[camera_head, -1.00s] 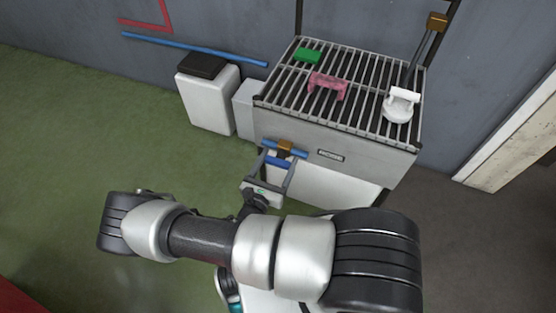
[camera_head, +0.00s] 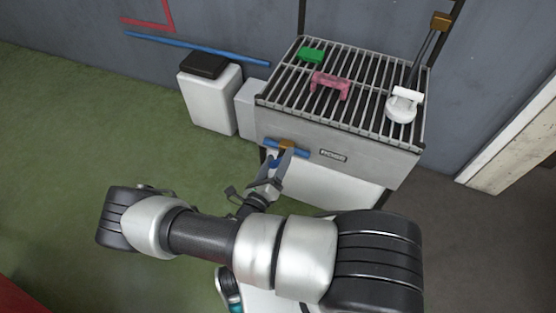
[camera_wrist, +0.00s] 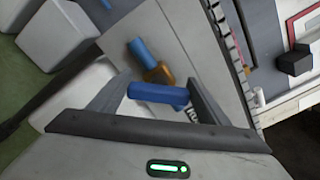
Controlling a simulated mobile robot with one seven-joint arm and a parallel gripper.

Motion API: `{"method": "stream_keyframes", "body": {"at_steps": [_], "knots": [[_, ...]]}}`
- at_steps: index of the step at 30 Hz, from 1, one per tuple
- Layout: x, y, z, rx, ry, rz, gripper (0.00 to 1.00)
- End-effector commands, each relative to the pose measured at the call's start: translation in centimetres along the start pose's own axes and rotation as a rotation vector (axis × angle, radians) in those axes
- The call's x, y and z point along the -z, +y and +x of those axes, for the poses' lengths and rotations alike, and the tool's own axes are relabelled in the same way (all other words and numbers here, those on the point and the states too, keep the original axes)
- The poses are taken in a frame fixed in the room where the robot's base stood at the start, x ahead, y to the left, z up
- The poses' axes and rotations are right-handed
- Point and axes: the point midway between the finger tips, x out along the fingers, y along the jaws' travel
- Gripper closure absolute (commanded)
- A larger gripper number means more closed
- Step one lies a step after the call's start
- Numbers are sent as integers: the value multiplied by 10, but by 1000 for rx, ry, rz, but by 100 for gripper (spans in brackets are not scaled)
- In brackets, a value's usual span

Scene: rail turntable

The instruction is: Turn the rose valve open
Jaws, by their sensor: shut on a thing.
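The rose valve sits on the front of the grey grill unit, beside a dark nameplate (camera_head: 333,156) that seems to read ROSE. It has an orange body (camera_head: 287,145) on a short blue pipe (camera_head: 300,153). Its blue handle (camera_head: 274,160) stands out in front, partly hidden by my gripper in the head view. In the wrist view the blue handle (camera_wrist: 155,94) lies crosswise between my two fingers, with the orange body (camera_wrist: 160,75) behind it. My gripper (camera_head: 279,158) is shut on the handle, its fingers at the two ends.
A white bin with a dark lid (camera_head: 204,66) stands left of the unit. Green floor lies open at left.

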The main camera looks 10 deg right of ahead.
Motion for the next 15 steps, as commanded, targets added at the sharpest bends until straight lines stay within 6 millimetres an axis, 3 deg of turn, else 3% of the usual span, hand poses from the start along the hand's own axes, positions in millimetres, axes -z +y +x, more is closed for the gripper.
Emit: {"method": "stream_keyframes", "body": {"at_steps": [15], "knots": [[3,6,-1,-2,1,-471,52]]}}
